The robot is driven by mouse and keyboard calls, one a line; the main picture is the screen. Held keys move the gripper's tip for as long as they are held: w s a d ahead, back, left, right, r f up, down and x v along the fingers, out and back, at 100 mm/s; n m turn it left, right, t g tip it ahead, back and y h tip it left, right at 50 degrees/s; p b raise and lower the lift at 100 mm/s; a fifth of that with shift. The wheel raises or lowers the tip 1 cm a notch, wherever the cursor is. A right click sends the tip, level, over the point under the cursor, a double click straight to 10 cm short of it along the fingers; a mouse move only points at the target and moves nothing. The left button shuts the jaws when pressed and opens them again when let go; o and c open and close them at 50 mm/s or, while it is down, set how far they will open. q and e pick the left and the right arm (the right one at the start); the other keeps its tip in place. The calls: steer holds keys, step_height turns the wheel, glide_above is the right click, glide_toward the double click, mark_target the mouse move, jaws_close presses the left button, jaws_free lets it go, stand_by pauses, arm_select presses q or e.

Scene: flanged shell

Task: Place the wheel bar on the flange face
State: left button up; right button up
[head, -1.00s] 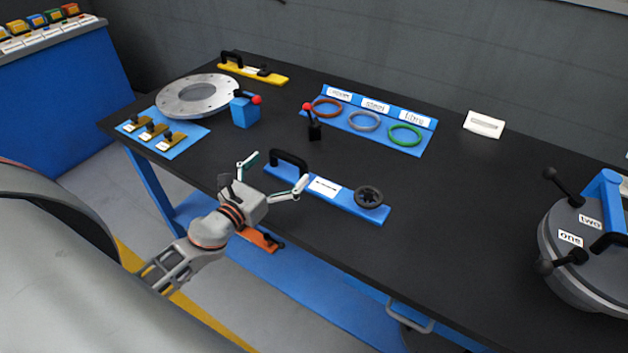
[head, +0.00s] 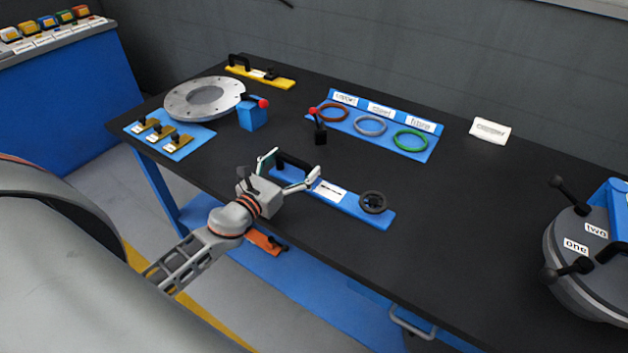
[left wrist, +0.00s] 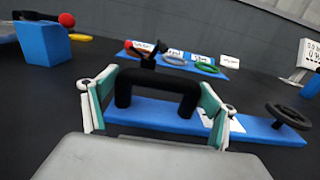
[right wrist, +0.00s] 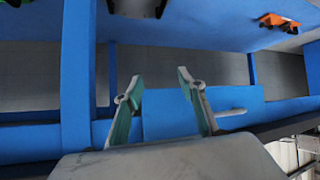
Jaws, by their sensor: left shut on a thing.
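The wheel bar (head: 345,200) is a blue bar with a black handle, a white label and a black handwheel (head: 372,202). It lies on the black table near the front edge. My left gripper (head: 292,166) is shut on its black handle (left wrist: 158,88), with one finger at each end of the handle in the left wrist view. A round grey plate with a ring of holes (head: 180,101), which may be the flange face, lies at the table's left. My right gripper (right wrist: 160,85) is open and empty in the right wrist view, facing blue framework.
A blue block with a red knob (head: 252,115) and a small black red-knobbed lever (head: 320,134) stand behind the bar. A blue ring board (head: 384,147) lies further back. A lidded grey drum (head: 565,270) is at right. The table's middle right is clear.

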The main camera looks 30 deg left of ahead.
arm_select(q)
step_height(320, 180, up, 10)
steer(key=p, duration=0.6)
steer(key=shift+r, duration=0.1)
step_height(320, 180, up, 10)
arm_select(e)
steer(key=shift+h, duration=0.3)
steer(key=r, duration=0.1)
steer(key=d+r, duration=0.1)
steer(key=r, duration=0.1)
steer(key=d+r, duration=0.1)
steer(key=shift+s+d+r+p, duration=0.15)
steer(key=shift+s+r+p, duration=0.15)
steer(key=shift+p, duration=0.1)
steer(key=c, duration=0.4)
arm_select(q)
steer(key=s+d+f+y, duration=0.1)
steer(key=s+d+f, duration=0.3)
steer(key=s+d, duration=0.8)
steer(key=shift+s+d+f+n, duration=0.15)
steer(key=shift+s+d+n, duration=0.25)
steer(key=shift+s, duration=0.15)
arm_select(e)
steer(key=shift+o, duration=0.2)
